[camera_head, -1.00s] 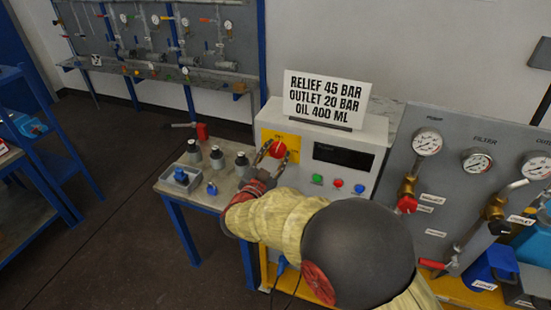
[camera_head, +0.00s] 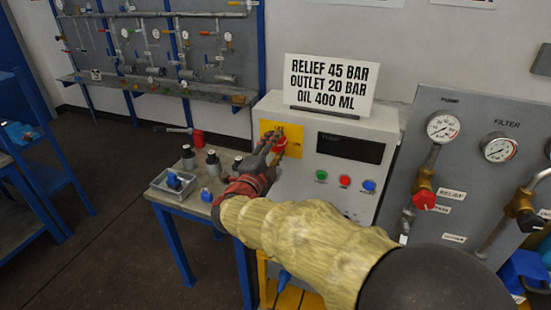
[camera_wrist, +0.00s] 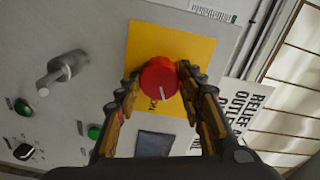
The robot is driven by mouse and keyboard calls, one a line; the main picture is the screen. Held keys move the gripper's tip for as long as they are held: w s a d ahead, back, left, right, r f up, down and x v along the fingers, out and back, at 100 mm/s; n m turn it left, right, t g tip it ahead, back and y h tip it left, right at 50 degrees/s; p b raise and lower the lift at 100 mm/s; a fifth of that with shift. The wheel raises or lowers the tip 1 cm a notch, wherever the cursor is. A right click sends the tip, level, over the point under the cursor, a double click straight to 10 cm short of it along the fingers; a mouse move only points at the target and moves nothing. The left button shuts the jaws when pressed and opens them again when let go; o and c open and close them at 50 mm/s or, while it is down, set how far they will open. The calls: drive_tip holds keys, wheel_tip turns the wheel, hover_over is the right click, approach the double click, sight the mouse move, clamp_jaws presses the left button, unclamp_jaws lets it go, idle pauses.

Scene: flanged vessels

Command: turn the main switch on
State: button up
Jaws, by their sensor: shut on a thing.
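The main switch is a red round knob (camera_head: 281,146) on a yellow plate (camera_head: 296,148) at the left of the grey control box (camera_head: 378,130). In the wrist view the knob (camera_wrist: 158,78) sits between my two fingers, and a white mark on its face points to the lower right of that picture. My gripper (camera_head: 273,143) is shut on the knob, its fingers on either side of it; it also shows in the wrist view (camera_wrist: 160,86). The fingers and wrist hide part of the knob and plate in the head view.
A dark display (camera_head: 350,148) and green (camera_head: 321,176), red (camera_head: 345,182) and blue (camera_head: 369,186) buttons lie right of the switch. A sign (camera_head: 330,84) stands on the box. Bottles and a tray (camera_head: 174,183) stand on the bench at left. A gauge panel (camera_head: 465,110) is at right.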

drive_tip(key=m+b, duration=0.4)
drive_tip(key=b, duration=0.1)
drive_tip(key=shift+f+m, duration=0.15)
drive_tip(key=shift+m, duration=0.25)
drive_tip(key=shift+b, duration=0.3)
drive_tip(key=o, duration=1.2)
drive_tip(key=shift+c, duration=0.2)
drive_tip(key=shift+s, duration=0.1)
drive_tip(key=v, duration=1.1)
drive_tip(key=shift+s+a, duration=0.15)
drive_tip(key=shift+s, duration=0.25)
